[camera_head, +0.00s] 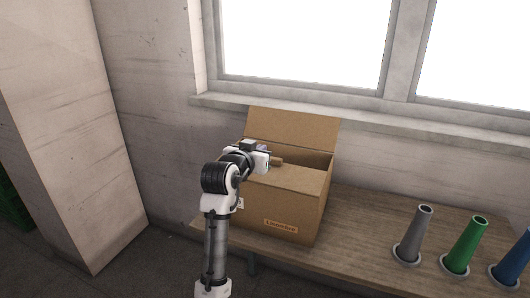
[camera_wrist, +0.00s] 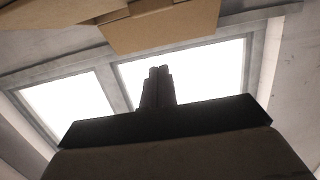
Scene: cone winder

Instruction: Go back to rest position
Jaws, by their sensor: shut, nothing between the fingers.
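My gripper (camera_head: 277,161) is at the end of my raised arm, in front of the opening of the cardboard box in the head view. In the wrist view, my gripper (camera_wrist: 158,72) shows as two dark fingers side by side, closed together and empty. The cardboard box (camera_head: 292,211) stands on the wooden bench with its back flap raised; its inside is mostly hidden. In the wrist view, parts of the cardboard box (camera_wrist: 165,27) show along the top edge.
The wooden bench (camera_head: 371,223) runs under the window (camera_head: 305,40). A grey cone (camera_head: 414,235), a green cone (camera_head: 465,245) and a blue cone (camera_head: 515,257) stand in round holders right of the box. A pale pillar (camera_head: 65,120) is at the left.

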